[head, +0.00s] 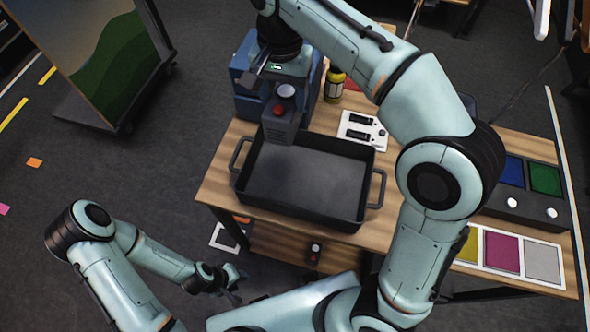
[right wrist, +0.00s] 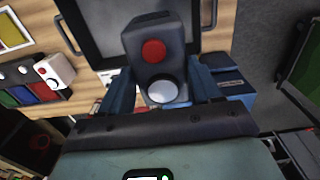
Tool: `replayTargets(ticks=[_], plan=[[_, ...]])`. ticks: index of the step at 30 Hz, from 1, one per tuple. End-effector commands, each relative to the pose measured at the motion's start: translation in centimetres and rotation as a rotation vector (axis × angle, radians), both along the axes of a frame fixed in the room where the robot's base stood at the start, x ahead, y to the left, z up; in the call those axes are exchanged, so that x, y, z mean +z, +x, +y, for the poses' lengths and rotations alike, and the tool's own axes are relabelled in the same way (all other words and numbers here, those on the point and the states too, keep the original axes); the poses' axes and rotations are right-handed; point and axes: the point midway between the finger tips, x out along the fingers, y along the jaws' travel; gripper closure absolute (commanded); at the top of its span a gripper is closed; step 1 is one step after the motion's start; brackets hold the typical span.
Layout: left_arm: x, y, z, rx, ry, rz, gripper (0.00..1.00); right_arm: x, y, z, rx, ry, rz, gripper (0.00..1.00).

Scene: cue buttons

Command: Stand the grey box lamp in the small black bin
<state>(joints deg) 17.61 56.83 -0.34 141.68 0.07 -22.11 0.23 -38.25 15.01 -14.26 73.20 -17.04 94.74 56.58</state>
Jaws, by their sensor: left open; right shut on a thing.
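The grey box lamp (head: 280,126) has a red dome and a round white disc on one face. My right gripper (head: 282,84) is shut on it and holds it at the back wall of the black bin. In the right wrist view the lamp (right wrist: 154,78) sits between the blue fingers. The black bin (head: 350,212) is a shallow rectangular tray with a handle at each end, and its visible floor is empty. I cannot tell whether the lamp's lower end is above the bin or touches it. My left gripper (head: 232,282) is open and empty, low at the left, away from the table.
A blue box (head: 245,102) stands behind the bin. A yellow bottle (head: 334,84) and a white switch panel (head: 362,131) stand to its right. A dark button box (head: 522,207) and a coloured panel (head: 508,256) are at the table's right.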

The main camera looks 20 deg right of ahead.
Motion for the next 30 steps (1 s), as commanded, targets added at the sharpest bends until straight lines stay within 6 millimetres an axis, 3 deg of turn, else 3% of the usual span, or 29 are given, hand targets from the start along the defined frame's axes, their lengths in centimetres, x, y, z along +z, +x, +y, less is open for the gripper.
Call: replayTargets(ticks=[5,21,30], plan=[[-0.5,-0.5,0.0,-0.001,-0.001,0.005,0.57,-0.5,-0.5,0.9,0.004,-0.001,-0.002,1.0],[-4.4,-3.4,0.0,-0.001,0.0,0.039,0.57,-13.3,-0.6,0.9,0.005,-0.003,0.001,1.0],[-4.9,-3.7,0.0,-0.001,0.0,0.042,0.57,-16.1,-0.5,0.9,0.005,-0.001,-0.003,1.0]])
